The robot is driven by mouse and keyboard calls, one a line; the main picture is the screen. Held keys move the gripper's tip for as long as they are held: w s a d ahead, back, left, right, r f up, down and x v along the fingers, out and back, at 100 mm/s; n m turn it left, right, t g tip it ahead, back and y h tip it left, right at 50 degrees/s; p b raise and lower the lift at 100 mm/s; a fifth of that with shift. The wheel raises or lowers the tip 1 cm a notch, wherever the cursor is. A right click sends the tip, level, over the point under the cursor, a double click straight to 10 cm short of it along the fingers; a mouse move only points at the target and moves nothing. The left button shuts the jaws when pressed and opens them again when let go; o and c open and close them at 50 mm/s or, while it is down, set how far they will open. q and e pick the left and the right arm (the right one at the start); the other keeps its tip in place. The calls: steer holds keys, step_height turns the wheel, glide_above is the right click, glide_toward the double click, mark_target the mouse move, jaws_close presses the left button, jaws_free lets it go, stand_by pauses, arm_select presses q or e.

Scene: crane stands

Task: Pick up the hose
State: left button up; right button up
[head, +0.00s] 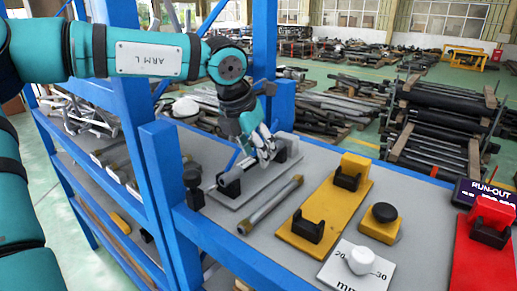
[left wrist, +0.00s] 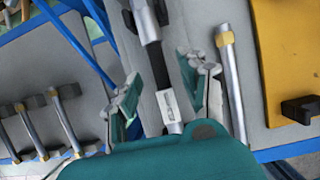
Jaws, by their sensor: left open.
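A slim grey rod-like piece with brass-coloured ends (head: 270,205), the likeliest hose, lies on the grey bench top between a grey plate (head: 226,201) and a yellow plate. It shows in the left wrist view (left wrist: 233,85), right of my right-hand finger. My left gripper (head: 262,143) is above the grey plate with black blocks, behind that piece. In the left wrist view its fingers (left wrist: 165,88) are spread apart, with a black and silver bar (left wrist: 157,65) visible between them; I cannot tell whether they touch it. My right gripper is not in view.
A yellow plate with two black cradles (head: 297,238), a yellow block with a black knob (head: 382,221), a white dial plate (head: 340,272) and a red stand (head: 485,258) fill the right side. A blue post (head: 168,205) stands close left of the grey plate.

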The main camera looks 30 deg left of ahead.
arm_select(q)
steer(key=shift+w+f, duration=0.35)
steer(key=shift+f, duration=0.2)
steer(key=shift+s, duration=0.15)
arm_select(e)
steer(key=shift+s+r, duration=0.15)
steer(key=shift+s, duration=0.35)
arm_select(q)
steer(key=shift+r, duration=0.1)
steer(key=shift+c, duration=1.3)
jaws_close()
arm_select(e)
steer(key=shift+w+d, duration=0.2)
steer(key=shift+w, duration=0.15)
